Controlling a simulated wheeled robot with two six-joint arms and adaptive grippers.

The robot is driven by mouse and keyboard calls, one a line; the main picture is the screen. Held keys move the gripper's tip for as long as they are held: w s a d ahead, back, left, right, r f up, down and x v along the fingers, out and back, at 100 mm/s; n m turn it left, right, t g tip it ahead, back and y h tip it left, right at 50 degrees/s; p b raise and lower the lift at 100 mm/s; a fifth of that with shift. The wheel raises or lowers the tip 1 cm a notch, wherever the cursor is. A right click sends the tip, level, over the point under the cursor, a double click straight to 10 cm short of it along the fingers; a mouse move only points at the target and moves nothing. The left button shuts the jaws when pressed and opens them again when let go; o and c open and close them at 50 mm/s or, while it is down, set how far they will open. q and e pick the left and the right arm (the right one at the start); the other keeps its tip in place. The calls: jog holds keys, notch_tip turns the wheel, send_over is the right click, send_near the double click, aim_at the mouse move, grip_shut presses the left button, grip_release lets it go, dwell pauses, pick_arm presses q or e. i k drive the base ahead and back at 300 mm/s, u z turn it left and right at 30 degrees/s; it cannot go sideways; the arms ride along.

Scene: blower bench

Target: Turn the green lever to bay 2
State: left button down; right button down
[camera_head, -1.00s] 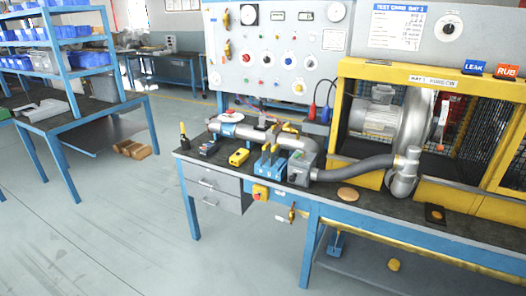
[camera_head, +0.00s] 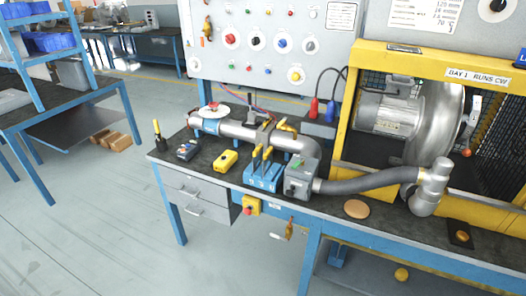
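A grey diverter box (camera_head: 297,186) stands on the bench top, joined to a grey hose on its right and a metal pipe behind. A small green part (camera_head: 296,161) shows on top of this box; it may be the green lever, but it is too small to tell which way it points. No bay 2 label is readable. Neither of my grippers shows in the view.
A blue block with yellow-handled tools (camera_head: 262,176) stands just left of the box. A yellow device (camera_head: 227,160) and a dark meter (camera_head: 188,150) lie further left. A round tan disc (camera_head: 356,209) lies near the bench's front edge.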

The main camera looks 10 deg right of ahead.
aim_at(297, 163)
jog(key=z, duration=0.4)
jog(key=i, duration=0.85)
jog(key=z, duration=0.6)
